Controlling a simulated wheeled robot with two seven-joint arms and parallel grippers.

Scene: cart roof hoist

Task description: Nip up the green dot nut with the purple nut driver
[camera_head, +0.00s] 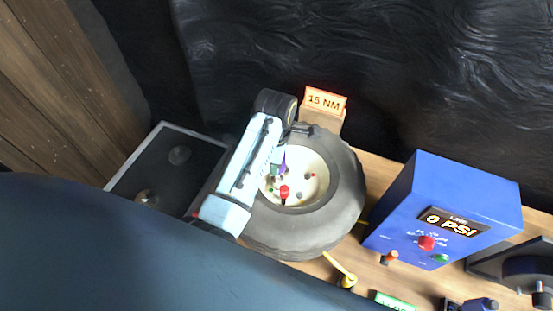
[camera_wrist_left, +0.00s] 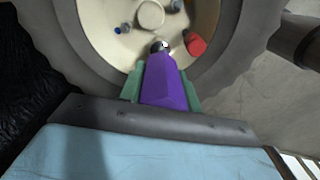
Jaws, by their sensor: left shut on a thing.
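My left gripper (camera_head: 278,167) is over the wheel hub, shut on the purple nut driver (camera_head: 283,160). In the left wrist view the driver (camera_wrist_left: 166,90) sits between the green fingers, its metal tip (camera_wrist_left: 160,46) pointing at the hub face. A small green spot (camera_head: 271,190), perhaps the green dot nut, shows on the hub's left side in the head view. A red piece (camera_head: 284,191) stands on the hub; it is right of the tip in the wrist view. A blue-marked nut (camera_wrist_left: 122,29) is farther left there. I cannot tell whether the tip touches a nut.
The tyre (camera_head: 345,190) surrounds the cream hub. Behind it stands a "15 NM" sign (camera_head: 326,101). A blue box (camera_head: 450,205) reading "0 PSI" is at the right. A yellow-handled tool (camera_head: 341,268) lies in front. A dark tray (camera_head: 130,182) is at the left.

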